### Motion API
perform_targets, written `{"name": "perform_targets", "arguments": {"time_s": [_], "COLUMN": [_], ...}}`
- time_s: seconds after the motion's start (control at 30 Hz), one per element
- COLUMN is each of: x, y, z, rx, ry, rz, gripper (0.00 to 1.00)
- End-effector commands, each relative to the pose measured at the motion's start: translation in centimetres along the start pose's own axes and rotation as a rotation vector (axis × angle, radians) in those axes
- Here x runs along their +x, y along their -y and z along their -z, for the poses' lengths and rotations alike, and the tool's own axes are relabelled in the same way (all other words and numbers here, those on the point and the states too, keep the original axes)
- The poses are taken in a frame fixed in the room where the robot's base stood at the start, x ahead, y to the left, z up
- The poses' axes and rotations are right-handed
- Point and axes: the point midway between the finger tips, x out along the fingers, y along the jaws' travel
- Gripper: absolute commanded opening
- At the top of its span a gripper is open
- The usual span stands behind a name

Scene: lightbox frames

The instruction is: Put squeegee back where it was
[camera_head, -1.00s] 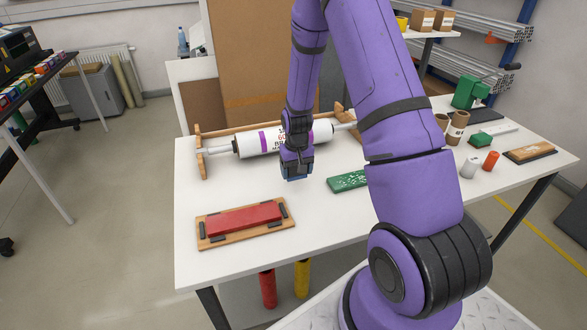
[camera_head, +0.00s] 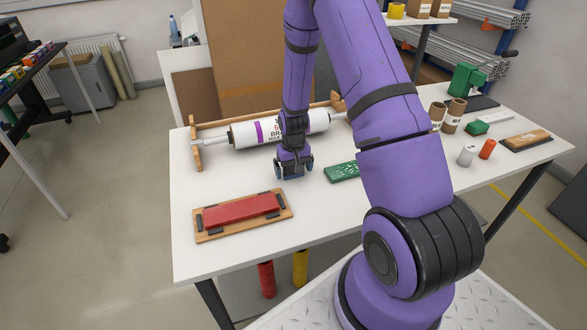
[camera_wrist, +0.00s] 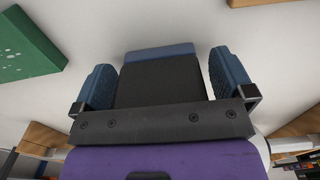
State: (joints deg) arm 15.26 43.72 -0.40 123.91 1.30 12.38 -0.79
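I cannot surely tell which item is the squeegee. A red bar (camera_head: 240,211) lies on a wooden board (camera_head: 210,236) with black stops, at the front left of the white table (camera_head: 330,215). A dark-topped wooden block (camera_head: 526,141) lies at the far right. My gripper (camera_head: 294,172) points down near the table middle, behind and right of the red bar.
A white roller (camera_head: 255,133) in a wooden stand lies behind my gripper. A green speckled block (camera_head: 342,172) is just right of it, also in the wrist view (camera_wrist: 25,45). Cardboard tubes (camera_head: 453,116) and small cylinders (camera_head: 467,155) stand at right. Bare table lies ahead of my gripper.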

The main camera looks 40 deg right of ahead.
Motion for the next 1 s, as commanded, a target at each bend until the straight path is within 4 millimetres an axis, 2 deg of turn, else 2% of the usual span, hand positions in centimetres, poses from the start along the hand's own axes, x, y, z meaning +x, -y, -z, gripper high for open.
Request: {"name": "perform_targets", "arguments": {"time_s": [0.27,0.8,1.0], "x": [-0.8,-9.7,-11.8], "y": [0.0,0.0,0.0], "z": [0.0,0.0,0.0], "rx": [0.000,0.000,0.000], "ry": [0.000,-0.002,-0.001], "rz": [0.000,0.000,0.000], "gripper": [1.00,1.00,1.00]}}
